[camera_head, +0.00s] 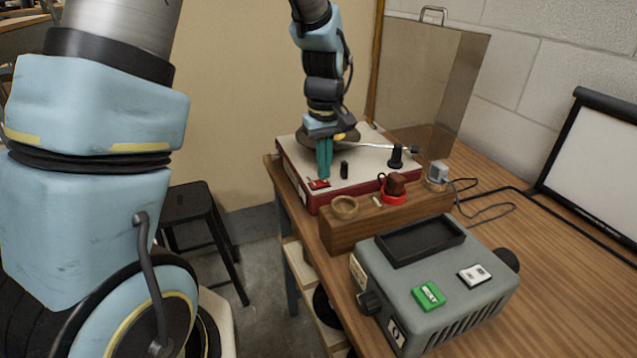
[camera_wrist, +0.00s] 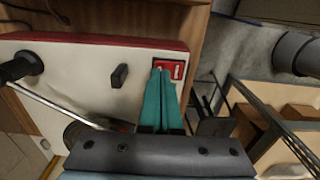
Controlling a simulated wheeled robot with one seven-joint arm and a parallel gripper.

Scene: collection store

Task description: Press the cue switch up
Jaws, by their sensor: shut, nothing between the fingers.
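A record player (camera_head: 378,183) with a red base and cream top stands on the wooden bench; its top also shows in the wrist view (camera_wrist: 85,65). A small red rocker switch (camera_head: 319,184) with pale markings sits at its front left corner; it also shows in the wrist view (camera_wrist: 176,69). A small black block-shaped switch (camera_head: 344,169) stands beside it, also in the wrist view (camera_wrist: 120,76). Neither carries a label I can read as cue. My gripper (camera_head: 324,175) is shut and empty, teal fingertips (camera_wrist: 162,71) right at the red switch, partly covering it. I cannot tell whether they touch.
A tonearm with a black post (camera_head: 396,156) crosses the player's right side. The clear lid (camera_head: 430,85) stands upright behind. In front are a wooden block (camera_head: 380,222) holding small items and a grey device (camera_head: 440,285) with green and white switches. A stool (camera_head: 190,203) is left.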

